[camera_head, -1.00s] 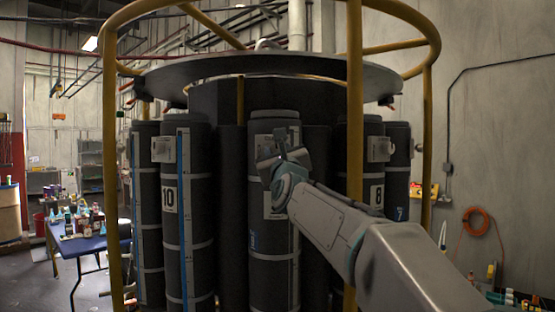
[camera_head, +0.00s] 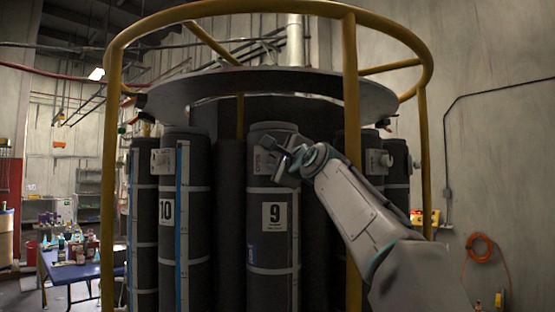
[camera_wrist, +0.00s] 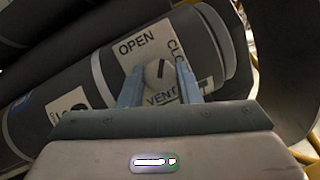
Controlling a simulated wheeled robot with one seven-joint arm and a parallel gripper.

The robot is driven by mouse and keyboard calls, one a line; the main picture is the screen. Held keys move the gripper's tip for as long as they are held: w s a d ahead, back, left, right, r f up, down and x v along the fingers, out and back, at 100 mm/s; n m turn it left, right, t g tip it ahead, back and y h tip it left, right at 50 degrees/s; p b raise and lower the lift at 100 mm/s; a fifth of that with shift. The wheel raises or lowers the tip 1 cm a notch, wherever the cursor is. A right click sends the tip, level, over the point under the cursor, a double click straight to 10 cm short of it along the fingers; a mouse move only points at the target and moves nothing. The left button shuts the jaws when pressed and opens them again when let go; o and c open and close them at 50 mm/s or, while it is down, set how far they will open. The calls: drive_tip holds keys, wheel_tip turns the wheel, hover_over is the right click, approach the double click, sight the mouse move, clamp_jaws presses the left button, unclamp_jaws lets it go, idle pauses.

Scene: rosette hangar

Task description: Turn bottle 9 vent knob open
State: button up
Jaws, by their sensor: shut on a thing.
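Bottle 9 (camera_head: 271,235) is the dark upright cylinder in the middle of the head view, with its "9" plate uncovered. My gripper (camera_head: 270,155) is at its upper part, reaching in from the right. In the wrist view my gripper (camera_wrist: 159,82) has one finger on each side of the round grey vent knob (camera_wrist: 158,72) and is shut on it. The knob sits on a white label (camera_wrist: 135,47) reading OPEN, VENT and a partly hidden word starting "CLO". A dark mark shows on the knob's face, but I cannot tell exactly which word it points to. The bottle appears tilted in the wrist view.
Bottle 10 (camera_head: 186,240) stands to the left, and another bottle (camera_head: 375,165) with a grey knob stands to the right behind my arm. A yellow frame (camera_head: 352,120) surrounds the bottles, its upright close to my arm. A blue table (camera_head: 75,272) with small items is far left.

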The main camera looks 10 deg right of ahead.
drive_tip(key=n+p, duration=0.1)
drive_tip(key=n+g+p, duration=0.1)
drive_tip(key=n, duration=0.1)
drive_tip(key=n+p, duration=0.1)
drive_tip(key=shift+r+g, duration=0.3)
drive_tip(key=shift+n+g+p, duration=0.4)
drive_tip(key=shift+n+p, duration=0.4)
drive_tip(key=shift+n, duration=0.4)
drive_tip(key=shift+f, duration=0.1)
drive_tip(key=o, duration=1)
drive_tip(key=shift+s, duration=0.1)
drive_tip(key=b+v, duration=0.5)
drive_tip(key=v, duration=0.8)
drive_tip(key=shift+s+d, duration=0.1)
drive_tip(key=shift+s, duration=0.2)
